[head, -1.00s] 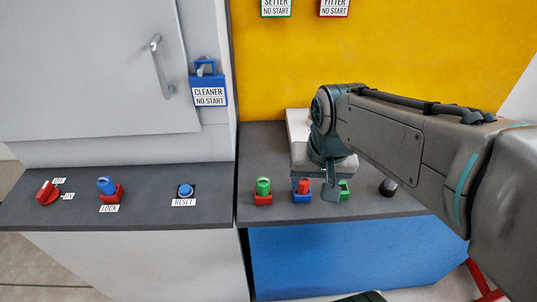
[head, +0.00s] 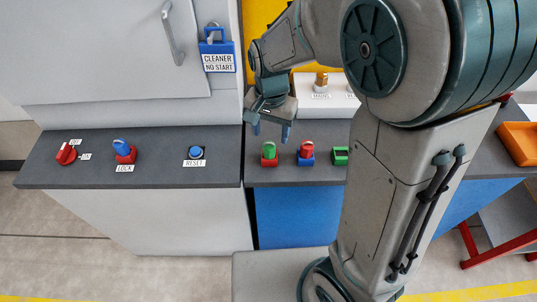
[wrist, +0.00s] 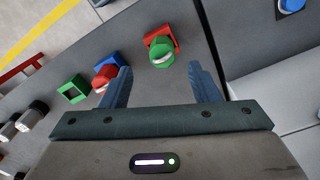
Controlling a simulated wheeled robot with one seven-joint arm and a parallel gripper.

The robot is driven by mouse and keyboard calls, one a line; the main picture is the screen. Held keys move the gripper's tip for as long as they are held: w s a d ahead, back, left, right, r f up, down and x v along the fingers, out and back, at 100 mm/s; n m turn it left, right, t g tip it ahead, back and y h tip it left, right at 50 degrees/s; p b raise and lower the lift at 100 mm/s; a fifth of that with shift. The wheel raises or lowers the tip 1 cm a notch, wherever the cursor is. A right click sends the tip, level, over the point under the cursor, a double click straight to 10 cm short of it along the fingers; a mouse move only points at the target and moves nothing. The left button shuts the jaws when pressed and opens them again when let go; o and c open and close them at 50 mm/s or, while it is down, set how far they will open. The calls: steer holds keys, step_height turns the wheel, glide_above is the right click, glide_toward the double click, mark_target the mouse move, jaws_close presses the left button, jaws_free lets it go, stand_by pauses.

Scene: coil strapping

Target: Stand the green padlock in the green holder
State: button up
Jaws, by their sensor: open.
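The green padlock (head: 269,149) stands upright in a red holder (head: 269,162) on the grey counter. Both also show in the wrist view, the padlock (wrist: 161,55) in front of the holder (wrist: 175,38). The green holder (head: 340,156) is further right, partly cut off by my arm; in the wrist view it looks empty (wrist: 72,90). My gripper (head: 271,131) is open and empty, above and just behind the green padlock. In the wrist view the padlock lies ahead, between the lines of the two fingers (wrist: 159,75), and looks apart from them.
A red padlock (head: 307,149) stands in a blue holder (head: 306,161) between the red and green holders. A blue reset button (head: 196,152) and a blue lock (head: 121,147) are on the left panel. A white block (head: 312,100) stands behind. An orange tray (head: 520,140) is far right.

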mark_target(269, 145)
steer(key=shift+a+f+p, duration=0.2)
steer(key=shift+f+p, duration=0.25)
steer(key=shift+f, duration=2.6)
jaws_close()
